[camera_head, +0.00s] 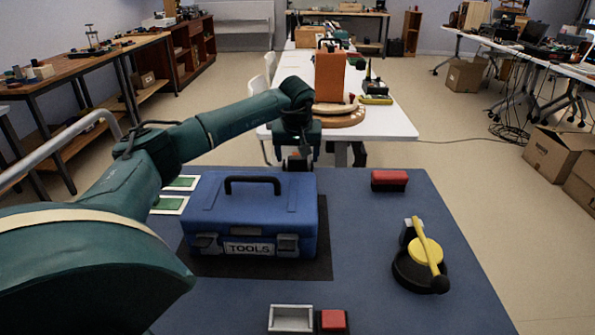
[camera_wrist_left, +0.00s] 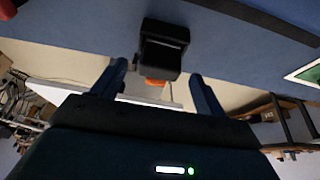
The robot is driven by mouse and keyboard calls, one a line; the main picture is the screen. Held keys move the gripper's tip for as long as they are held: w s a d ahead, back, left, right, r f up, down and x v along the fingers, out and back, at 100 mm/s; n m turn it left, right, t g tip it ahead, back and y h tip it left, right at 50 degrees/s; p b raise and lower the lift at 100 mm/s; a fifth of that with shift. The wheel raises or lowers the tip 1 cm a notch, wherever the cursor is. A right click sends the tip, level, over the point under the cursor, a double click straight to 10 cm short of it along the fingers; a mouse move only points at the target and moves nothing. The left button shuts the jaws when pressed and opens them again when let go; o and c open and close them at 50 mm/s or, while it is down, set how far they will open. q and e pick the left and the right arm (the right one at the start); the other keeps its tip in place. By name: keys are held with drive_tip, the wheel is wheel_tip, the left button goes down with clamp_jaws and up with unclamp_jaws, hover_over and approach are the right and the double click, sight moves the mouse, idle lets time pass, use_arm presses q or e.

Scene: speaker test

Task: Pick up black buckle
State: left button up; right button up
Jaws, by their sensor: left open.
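A black buckle (camera_wrist_left: 163,48), a small dark block-like piece, shows in the left wrist view at the far edge of the blue table. It lies ahead of and between the two spread fingers of my left gripper (camera_wrist_left: 158,68), and I see no finger closed on it. In the head view my left gripper (camera_head: 298,160) hangs just behind the blue toolbox (camera_head: 205,212), pointing down. There I cannot tell the buckle apart from the gripper and toolbox in front of it. My right gripper is not in view.
The toolbox stands on a dark mat (camera_head: 322,262). A red-topped black block (camera_head: 389,181) and a round black base with a yellow lever (camera_head: 427,247) are at right. Green-and-white cards (camera_head: 170,205) lie at left. A white table (camera_head: 392,122) stands beyond.

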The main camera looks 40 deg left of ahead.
sight(297, 158)
use_arm(q)
drive_tip(key=x, duration=0.3)
drive_tip(key=shift+f, duration=0.1)
drive_tip(key=c, duration=1)
